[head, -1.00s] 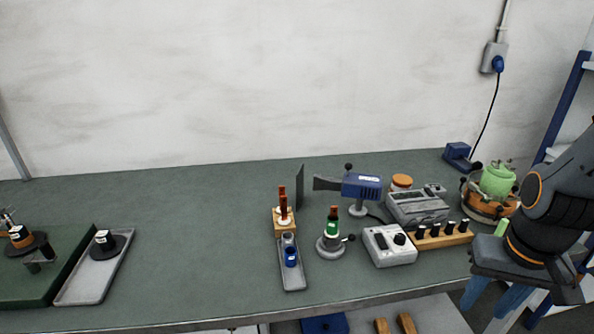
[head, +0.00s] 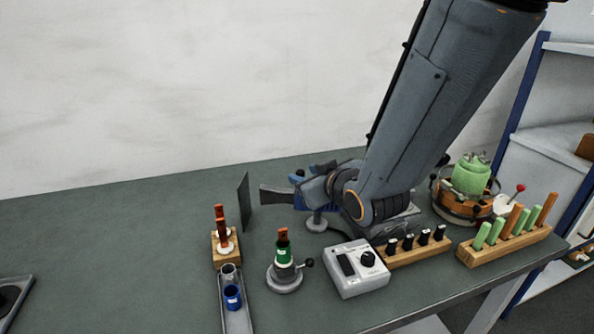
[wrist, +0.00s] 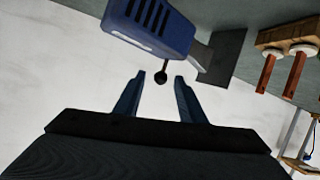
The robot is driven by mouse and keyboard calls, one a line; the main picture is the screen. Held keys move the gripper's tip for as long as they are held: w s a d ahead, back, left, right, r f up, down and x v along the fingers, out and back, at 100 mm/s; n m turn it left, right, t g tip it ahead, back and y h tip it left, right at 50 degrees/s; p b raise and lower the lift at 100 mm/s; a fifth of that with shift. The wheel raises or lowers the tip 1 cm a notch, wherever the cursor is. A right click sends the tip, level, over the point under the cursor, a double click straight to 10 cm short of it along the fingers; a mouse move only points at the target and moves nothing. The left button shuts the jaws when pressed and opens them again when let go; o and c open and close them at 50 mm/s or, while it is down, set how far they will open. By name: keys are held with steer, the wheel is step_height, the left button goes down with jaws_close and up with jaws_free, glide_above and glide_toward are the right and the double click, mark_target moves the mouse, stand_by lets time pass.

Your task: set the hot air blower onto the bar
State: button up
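The hot air blower, with a blue body and a dark flared nozzle (head: 277,197), sits on a grey stand (head: 316,223) towards the back of the bench. Its blue slotted body (wrist: 150,22) fills the top of the wrist view. A thin rod with a black ball (wrist: 160,79) shows beside the body. My gripper (wrist: 160,78) is open, with the ball between the fingertips in that view; I cannot tell its depth. In the head view my gripper (head: 308,174) is at the blower and hides much of its body. I cannot tell for sure which thing is the bar.
A dark upright plate (head: 244,202) stands left of the nozzle. A wooden block with red-brown rods (head: 222,240), a green-banded bottle on a round base (head: 284,265) and a white control box (head: 357,268) stand in front.

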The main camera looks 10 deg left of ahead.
steer(key=p+x, duration=0.1)
steer(key=x, duration=0.6)
steer(key=shift+w+a+f, duration=0.1)
steer(key=shift+a, duration=0.05)
steer(key=shift+c, duration=0.2)
jaws_close()
